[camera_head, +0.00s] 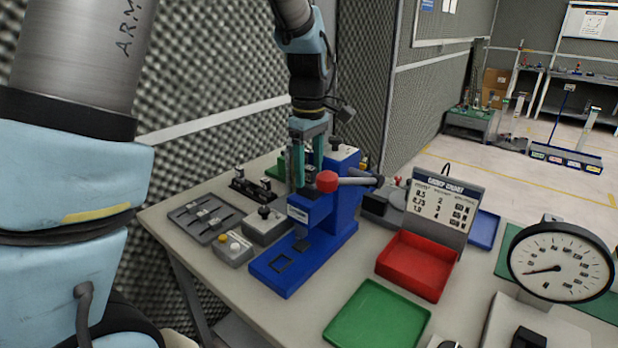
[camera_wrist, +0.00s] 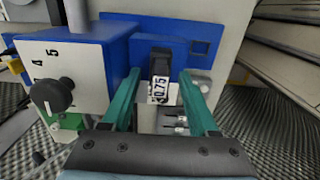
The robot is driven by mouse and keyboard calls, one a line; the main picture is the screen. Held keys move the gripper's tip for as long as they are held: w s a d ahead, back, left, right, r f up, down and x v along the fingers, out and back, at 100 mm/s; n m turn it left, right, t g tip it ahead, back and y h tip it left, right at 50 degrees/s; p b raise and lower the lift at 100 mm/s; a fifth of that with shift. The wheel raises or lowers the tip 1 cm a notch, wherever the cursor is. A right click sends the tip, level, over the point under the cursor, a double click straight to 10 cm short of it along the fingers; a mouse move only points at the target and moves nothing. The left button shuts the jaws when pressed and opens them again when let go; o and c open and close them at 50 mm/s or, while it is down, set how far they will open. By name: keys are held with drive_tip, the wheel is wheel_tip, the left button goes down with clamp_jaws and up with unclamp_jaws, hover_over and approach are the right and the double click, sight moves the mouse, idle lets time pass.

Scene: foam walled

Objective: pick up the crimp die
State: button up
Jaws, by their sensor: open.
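A black block with a white label reading 0.75 (camera_wrist: 160,84), which looks like the crimp die, stands against blue metal in the wrist view. My gripper (camera_wrist: 160,73) is open, with one teal finger on each side of the block. I cannot tell whether the fingers touch it. In the head view my gripper (camera_head: 308,180) points down beside the upper part of the blue press (camera_head: 325,220).
The press's red-knobbed lever (camera_head: 328,181) is close to my fingers. A grey tray with dark pieces (camera_head: 205,217) and a knobbed grey box (camera_head: 265,226) stand left. A red bin (camera_head: 416,266), a green tray (camera_head: 377,318) and a dial gauge (camera_head: 560,262) lie right.

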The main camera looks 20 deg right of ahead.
clamp_jaws()
idle(0.4)
